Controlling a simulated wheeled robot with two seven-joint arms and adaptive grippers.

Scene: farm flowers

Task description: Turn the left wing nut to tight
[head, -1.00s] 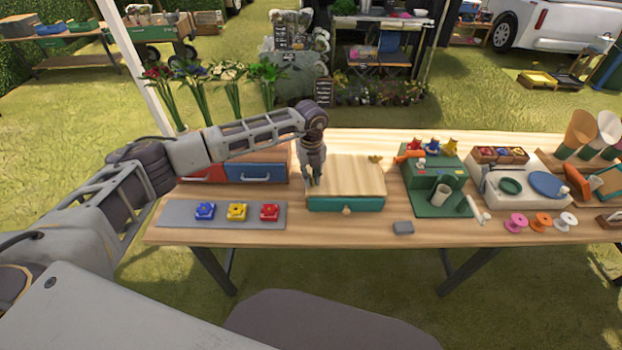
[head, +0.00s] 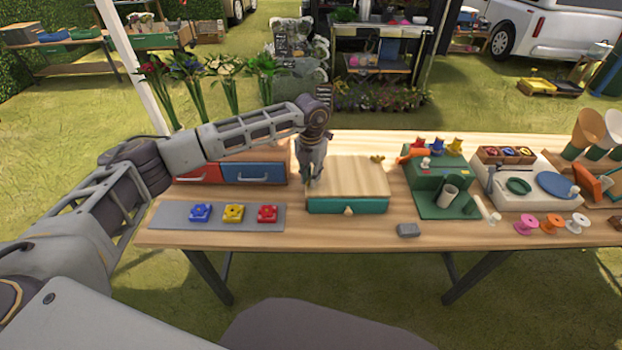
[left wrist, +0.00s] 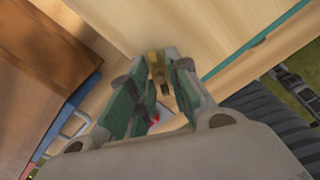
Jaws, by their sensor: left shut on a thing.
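A wooden box with a pale lid (head: 350,175) and a teal front (head: 347,206) stands on the table. A brass wing nut (head: 377,159) sits on the lid's far right corner. My left gripper (head: 312,179) points down at the lid's left side. In the left wrist view my left gripper (left wrist: 165,72) is shut on the left wing nut (left wrist: 155,62), a brass piece between the fingertips. In the head view the gripper hides that nut. The nut's exact angle cannot be told. My right gripper is not in view.
A unit with a red and a blue drawer (head: 253,172) stands close at the left. A grey mat (head: 165,216) with blue, yellow and red pieces lies in front.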

